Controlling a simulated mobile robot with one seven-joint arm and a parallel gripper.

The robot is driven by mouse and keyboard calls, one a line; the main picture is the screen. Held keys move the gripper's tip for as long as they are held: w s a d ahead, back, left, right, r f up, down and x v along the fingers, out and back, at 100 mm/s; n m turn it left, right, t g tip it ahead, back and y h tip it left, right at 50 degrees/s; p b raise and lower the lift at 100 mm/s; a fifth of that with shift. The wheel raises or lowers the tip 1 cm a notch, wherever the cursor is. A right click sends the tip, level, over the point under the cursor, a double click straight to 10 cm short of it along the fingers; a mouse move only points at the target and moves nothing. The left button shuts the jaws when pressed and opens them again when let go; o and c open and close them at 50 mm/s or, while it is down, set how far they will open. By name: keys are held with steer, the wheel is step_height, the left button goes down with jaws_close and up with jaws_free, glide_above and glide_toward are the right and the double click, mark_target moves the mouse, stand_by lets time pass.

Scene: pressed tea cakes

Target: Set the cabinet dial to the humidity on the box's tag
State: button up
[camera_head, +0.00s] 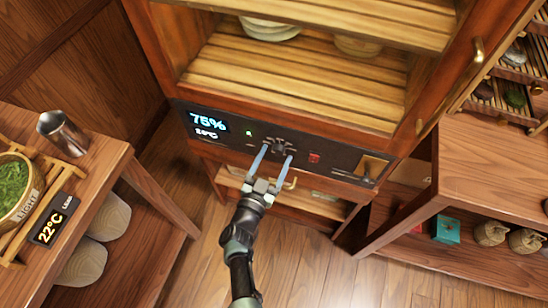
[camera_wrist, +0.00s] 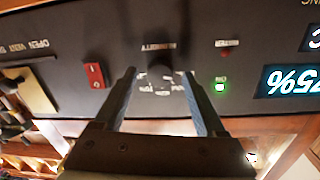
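The cabinet's dark control panel (camera_head: 230,142) carries a display (camera_head: 208,123) reading 75%, with a smaller line under it that I cannot read surely. The dark dial (camera_head: 279,145) sits right of a green light; it also shows in the wrist view (camera_wrist: 160,73), upside down. My gripper (camera_head: 276,152) is open, with its two fingers reaching to the panel, one on either side of the dial. In the wrist view, gaps show between each finger and the knob. I see no box with a readable humidity tag; a small teal box (camera_head: 446,229) stands on the lower right shelf.
A red switch (camera_head: 314,157) and a wooden piece (camera_head: 372,167) sit right of the dial. The cabinet's slatted shelf (camera_head: 295,90) is above the panel. A right bench (camera_head: 495,180) flanks the cabinet.

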steer(key=shift+s, duration=0.1)
steer(key=p+v, duration=0.3)
steer(key=v, duration=0.9)
steer(key=shift+s, duration=0.35)
steer(key=shift+a+r, duration=0.1)
steer(key=shift+a, duration=0.05)
